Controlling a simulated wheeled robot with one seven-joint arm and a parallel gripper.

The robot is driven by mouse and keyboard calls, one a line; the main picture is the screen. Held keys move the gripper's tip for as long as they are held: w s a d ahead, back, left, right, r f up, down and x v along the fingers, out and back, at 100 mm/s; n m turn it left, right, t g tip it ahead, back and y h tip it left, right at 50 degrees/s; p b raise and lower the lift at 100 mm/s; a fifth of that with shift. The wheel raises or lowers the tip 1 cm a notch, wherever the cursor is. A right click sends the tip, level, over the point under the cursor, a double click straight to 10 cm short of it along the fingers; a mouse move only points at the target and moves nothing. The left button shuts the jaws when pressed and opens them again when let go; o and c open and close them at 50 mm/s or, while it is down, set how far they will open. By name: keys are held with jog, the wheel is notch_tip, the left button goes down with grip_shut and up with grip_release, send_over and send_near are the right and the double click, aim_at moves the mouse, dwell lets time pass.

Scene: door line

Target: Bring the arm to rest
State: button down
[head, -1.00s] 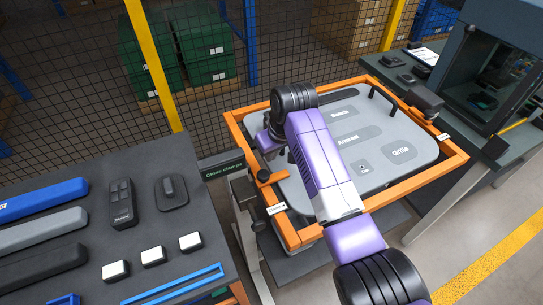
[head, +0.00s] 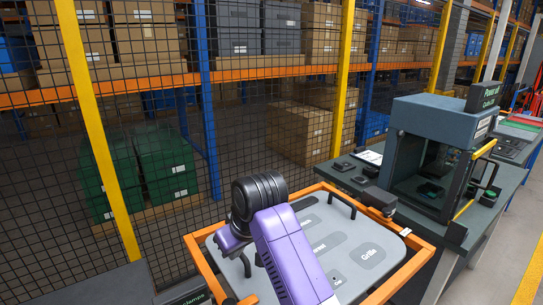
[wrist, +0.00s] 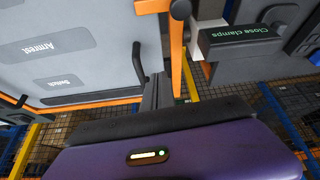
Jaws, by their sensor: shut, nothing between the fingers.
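My arm, purple with black joints, reaches up from the bottom of the head view and bends at a black joint over the near left part of the fixture. My gripper (wrist: 157,92) shows in the wrist view as a purple body with a small lit strip, and its narrow dark fingers are shut and empty. In the head view it is mostly hidden behind the arm. The grey door panel (head: 365,254) lies in the orange frame (head: 412,240). The panel also shows in the wrist view (wrist: 70,50), with a black handle beside the fingers.
A "Close clamps" box (wrist: 240,37) is close to the gripper in the wrist view. A wire mesh fence with yellow posts (head: 95,130) stands behind the fixture. A dark cabinet (head: 440,125) stands on the bench at right. Floor is open at far right.

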jog(key=w+a+r+t+y, duration=0.2)
jog(key=w+r+t, duration=0.2)
jog(key=r, duration=0.1)
jog(key=s+d+f+m+t, duration=0.3)
jog(key=s+d+f+t, duration=0.15)
jog(key=s+d, duration=0.45)
jog(key=s+d+f+m+t, duration=0.3)
jog(key=s+d+f+t, duration=0.15)
jog(key=s+d, duration=0.5)
jog(key=s+d+h, duration=0.1)
jog(key=s+d, duration=0.3)
jog(key=s, duration=0.7)
jog(key=s+d+f+m+g+h, duration=0.1)
jog(key=s+d, duration=0.4)
jog(key=s, duration=0.6)
jog(key=s+d+f+m+g+h+b, duration=0.1)
jog(key=s+d+h, duration=0.2)
jog(key=s, duration=0.8)
jog(key=shift+s+d, duration=0.35)
jog(key=shift+d, duration=0.5)
